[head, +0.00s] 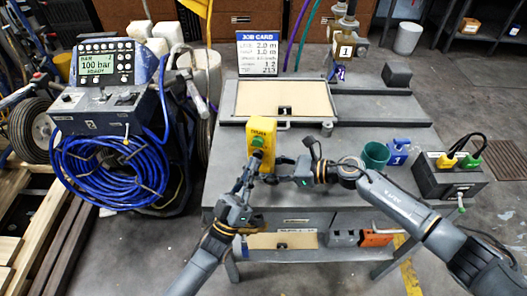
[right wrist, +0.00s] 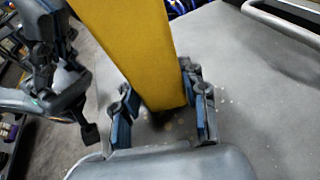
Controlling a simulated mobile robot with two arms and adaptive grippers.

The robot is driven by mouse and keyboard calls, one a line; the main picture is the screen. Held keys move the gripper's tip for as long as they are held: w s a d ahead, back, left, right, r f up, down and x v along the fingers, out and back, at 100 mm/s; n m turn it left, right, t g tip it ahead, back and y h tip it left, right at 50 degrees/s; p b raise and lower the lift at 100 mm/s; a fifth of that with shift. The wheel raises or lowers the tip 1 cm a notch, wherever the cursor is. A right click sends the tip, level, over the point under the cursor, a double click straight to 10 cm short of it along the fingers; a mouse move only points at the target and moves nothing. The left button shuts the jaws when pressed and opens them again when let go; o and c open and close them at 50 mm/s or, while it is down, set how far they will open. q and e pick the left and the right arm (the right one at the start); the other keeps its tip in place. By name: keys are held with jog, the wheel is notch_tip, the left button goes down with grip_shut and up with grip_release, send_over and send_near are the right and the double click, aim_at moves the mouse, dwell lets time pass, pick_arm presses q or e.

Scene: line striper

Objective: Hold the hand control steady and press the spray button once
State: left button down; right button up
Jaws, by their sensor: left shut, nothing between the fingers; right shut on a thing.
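The yellow hand control (head: 264,131) stands upright above the front of the grey workbench. A green button (head: 257,142) is on its front face. My right gripper (head: 276,169) is shut on its lower part; in the right wrist view the blue-padded fingers (right wrist: 160,108) flank the yellow body (right wrist: 138,45). My left gripper (head: 256,157) is shut and empty, its tips just below the green button in the head view. I cannot tell whether they touch the control. It also shows in the right wrist view (right wrist: 78,95), left of the control. The button is hidden there.
The workbench (head: 400,140) carries a tan panel (head: 285,99), a green cup (head: 375,155), a blue item (head: 398,152) and a job card (head: 259,53). The striper's console (head: 106,62), reading 100 bar, and coiled blue hose (head: 105,168) stand left. A dark box (head: 435,178) sits right.

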pick_arm(q)
jog(key=shift+w, duration=0.2)
pick_arm(e)
jog(key=shift+f, duration=0.1)
dwell(0.4)
pick_arm(q)
jog(key=shift+w+d+r, duration=0.1)
jog(key=shift+w+r, duration=0.05)
pick_arm(e)
jog(key=shift+s+a+r, duration=0.1)
jog(key=shift+s+r, duration=0.1)
jog(key=shift+r, duration=0.05)
dwell(0.3)
jog(key=shift+w+f, duration=0.2)
jog(key=shift+w, duration=0.1)
pick_arm(q)
jog(key=shift+s+f, duration=0.3)
jog(key=shift+s, duration=0.15)
pick_arm(e)
jog(key=shift+s, duration=0.1)
pick_arm(q)
jog(key=s+a, duration=0.2)
jog(key=s, duration=0.3)
jog(key=shift+s, duration=0.4)
